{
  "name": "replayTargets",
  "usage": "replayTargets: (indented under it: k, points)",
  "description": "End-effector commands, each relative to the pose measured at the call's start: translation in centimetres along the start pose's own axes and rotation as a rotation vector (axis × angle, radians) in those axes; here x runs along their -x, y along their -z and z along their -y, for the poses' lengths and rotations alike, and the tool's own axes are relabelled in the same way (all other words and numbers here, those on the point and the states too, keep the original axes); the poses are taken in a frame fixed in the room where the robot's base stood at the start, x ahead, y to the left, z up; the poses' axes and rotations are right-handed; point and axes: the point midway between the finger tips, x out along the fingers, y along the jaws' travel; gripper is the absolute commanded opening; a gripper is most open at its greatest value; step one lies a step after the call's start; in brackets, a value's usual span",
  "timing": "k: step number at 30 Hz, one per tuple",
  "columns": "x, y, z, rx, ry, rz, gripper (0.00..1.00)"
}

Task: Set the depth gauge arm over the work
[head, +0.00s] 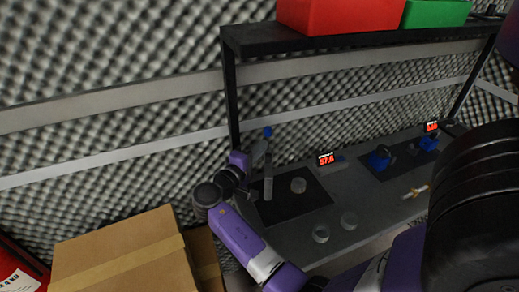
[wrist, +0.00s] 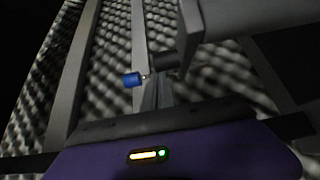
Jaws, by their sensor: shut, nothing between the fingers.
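The depth gauge stand shows in the head view as a grey upright post (head: 268,182) on a dark mat (head: 292,208). A blue knob (head: 267,131) is above the post; it also shows in the wrist view (wrist: 132,80) on a thin stem beside a dark cylinder. A round grey disc (head: 298,185), perhaps the work, lies on the mat to the right of the post. The gauge arm itself is hard to make out.
A red display (head: 326,159) stands behind the mat. Two loose discs (head: 320,233) (head: 349,220) lie in front. Blue devices (head: 379,159) stand on a second mat at right. A shelf (head: 340,38) with red and green bins overhangs the bench. Cardboard boxes (head: 125,255) stand at left.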

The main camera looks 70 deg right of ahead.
Motion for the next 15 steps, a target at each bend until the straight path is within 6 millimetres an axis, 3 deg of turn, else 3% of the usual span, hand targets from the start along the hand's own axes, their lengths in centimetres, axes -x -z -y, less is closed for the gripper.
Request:
replayTargets:
  k: [15]
  points:
    - [-1.4,-1.5,0.0,-0.001,0.0,0.046,0.0]
